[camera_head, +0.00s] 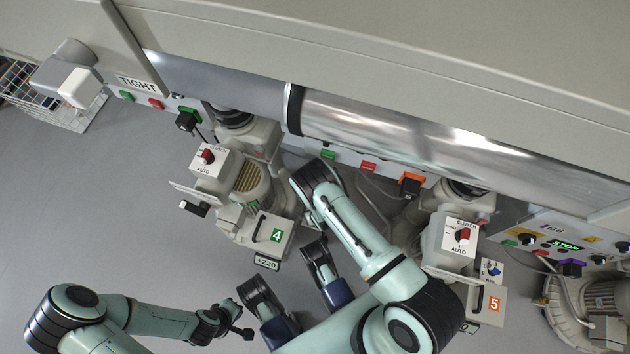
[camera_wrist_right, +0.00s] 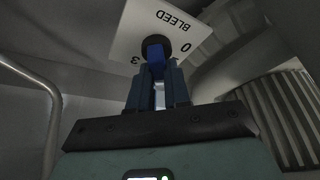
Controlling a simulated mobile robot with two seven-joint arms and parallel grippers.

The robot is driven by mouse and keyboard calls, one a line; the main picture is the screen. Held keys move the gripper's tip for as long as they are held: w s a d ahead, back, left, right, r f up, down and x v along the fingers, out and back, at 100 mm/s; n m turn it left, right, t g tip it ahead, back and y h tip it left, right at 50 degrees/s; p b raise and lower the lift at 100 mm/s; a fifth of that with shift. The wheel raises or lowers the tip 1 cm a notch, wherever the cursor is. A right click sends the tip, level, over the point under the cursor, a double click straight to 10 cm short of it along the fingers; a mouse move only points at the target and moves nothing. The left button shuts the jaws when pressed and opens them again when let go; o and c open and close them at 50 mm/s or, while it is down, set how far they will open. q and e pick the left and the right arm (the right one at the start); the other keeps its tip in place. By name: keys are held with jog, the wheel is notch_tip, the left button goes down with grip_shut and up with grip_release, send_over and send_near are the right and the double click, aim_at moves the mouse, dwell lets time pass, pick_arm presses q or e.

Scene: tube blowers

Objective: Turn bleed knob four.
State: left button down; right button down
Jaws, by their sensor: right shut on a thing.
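The blower with the green 4 label (camera_head: 277,235) stands left of centre in the head view, with a "+220" plate (camera_head: 266,263) at its near end. In the right wrist view, a black round knob with a blue grip bar (camera_wrist_right: 156,52) sits on a white dial plate marked "BLEED", "0" and "3" (camera_wrist_right: 129,38). My right gripper (camera_wrist_right: 158,72) is shut on this bleed knob, its dark blue fingers around the bar. In the head view my right arm reaches beside blower four and hides its own gripper. My left gripper (camera_head: 241,322) is low and away from the blowers; its jaw opening is unclear.
A blower with an orange 5 label (camera_head: 494,304) stands to the right. A large metal pipe (camera_head: 390,130) and control panels run along the cabinet above. A clutch switch box (camera_head: 209,160) stands on blower four. A wire basket (camera_head: 50,103) is at far left. The left floor is clear.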

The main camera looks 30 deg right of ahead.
jog(key=shift+m+h, duration=0.3)
jog(key=shift+m, duration=0.5)
jog(key=c, duration=1.1)
grip_release()
